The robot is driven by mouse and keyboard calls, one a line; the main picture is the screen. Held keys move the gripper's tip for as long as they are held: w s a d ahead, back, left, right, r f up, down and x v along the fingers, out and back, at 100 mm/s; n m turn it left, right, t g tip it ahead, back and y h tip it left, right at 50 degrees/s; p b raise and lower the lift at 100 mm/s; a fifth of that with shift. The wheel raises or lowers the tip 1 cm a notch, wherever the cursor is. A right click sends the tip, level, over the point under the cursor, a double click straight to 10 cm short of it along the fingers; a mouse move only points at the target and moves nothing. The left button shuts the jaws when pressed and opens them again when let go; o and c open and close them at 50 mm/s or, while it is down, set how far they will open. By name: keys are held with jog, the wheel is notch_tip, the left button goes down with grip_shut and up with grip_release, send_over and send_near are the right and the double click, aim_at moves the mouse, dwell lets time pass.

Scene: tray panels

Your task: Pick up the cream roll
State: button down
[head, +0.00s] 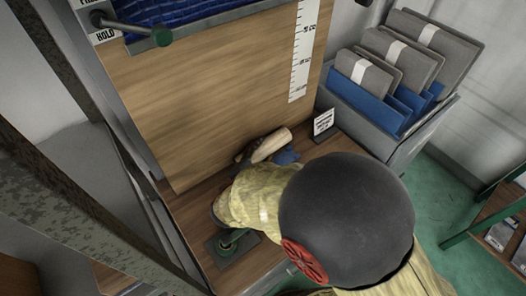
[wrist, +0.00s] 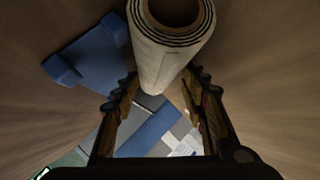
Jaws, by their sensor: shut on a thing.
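The cream roll (head: 272,144) lies at a slant in front of the wooden back panel in the head view. In the wrist view the cream roll (wrist: 164,58) shows its open, layered end at the top and runs down between my fingers. My gripper (wrist: 163,77) is shut on it, with one finger on either side. In the head view only a dark part of my gripper (head: 244,155) shows at the roll's lower left end; my arm hides the rest. I cannot tell whether the roll touches the surface beneath.
A blue piece (head: 287,157) sits right beside the roll; a blue piece (wrist: 95,50) also shows in the wrist view. A small white sign (head: 323,122) stands to the right. A grey bin (head: 388,130) with blue and grey folders is beyond. The wooden panel (head: 215,90) rises close behind.

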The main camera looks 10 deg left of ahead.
notch_tip(320, 180, up, 3)
jog(key=shift+f+p, duration=0.2)
jog(key=shift+p, duration=0.4)
jog(key=s+d+r+p, duration=0.5)
jog(key=s+d+r, duration=0.3)
jog(key=d+r, duration=0.2)
jog(key=shift+s+d, duration=0.35)
jog(key=shift+d, duration=0.15)
